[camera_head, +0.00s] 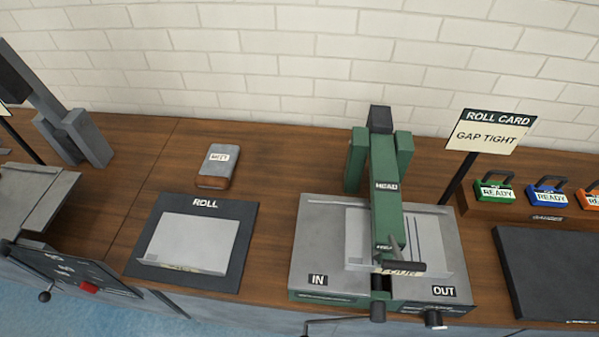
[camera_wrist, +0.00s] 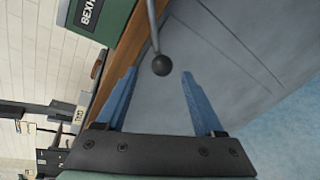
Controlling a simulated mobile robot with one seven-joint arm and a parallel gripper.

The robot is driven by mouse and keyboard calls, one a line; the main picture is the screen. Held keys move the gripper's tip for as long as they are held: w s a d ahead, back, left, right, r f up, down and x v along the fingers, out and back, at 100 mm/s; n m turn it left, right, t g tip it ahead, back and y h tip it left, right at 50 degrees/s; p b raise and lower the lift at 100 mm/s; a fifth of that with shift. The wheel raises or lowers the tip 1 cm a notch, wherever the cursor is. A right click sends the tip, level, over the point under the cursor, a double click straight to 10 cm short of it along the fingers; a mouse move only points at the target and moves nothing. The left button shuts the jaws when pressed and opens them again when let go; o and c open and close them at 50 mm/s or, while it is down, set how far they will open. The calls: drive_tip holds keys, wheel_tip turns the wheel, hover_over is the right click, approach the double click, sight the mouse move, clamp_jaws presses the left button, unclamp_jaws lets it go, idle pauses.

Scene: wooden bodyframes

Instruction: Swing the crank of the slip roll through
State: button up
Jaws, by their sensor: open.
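The slip roll (camera_head: 300,245) stands on the bench in the head view, with a green head (camera_head: 385,190) over a grey bed marked IN and OUT. A sheet (camera_head: 358,240) lies on the bed under the head. The crank (camera_head: 335,321) is a thin rod at the front, running left from a dark hub; its outer end leaves the picture. In the wrist view the rod ends in a black ball knob (camera_wrist: 161,65). My gripper (camera_wrist: 158,74) is open, its blue fingers on either side of the knob with gaps. The depth between knob and fingertips is unclear.
A dark ROLL board (camera_head: 250,225) with a pale sheet and a grey-brown MITT block (camera_head: 217,166) are left of the machine. A ROLL CARD sign (camera_head: 490,131) reads GAP TIGHT. READY padlocks (camera_head: 494,190) stand at right. Blue floor (camera_wrist: 285,140) is open in front of the bench.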

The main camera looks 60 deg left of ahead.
drive_tip(key=v, duration=0.7)
drive_tip(key=shift+s+d, duration=0.2)
drive_tip(key=shift+w+r, duration=0.1)
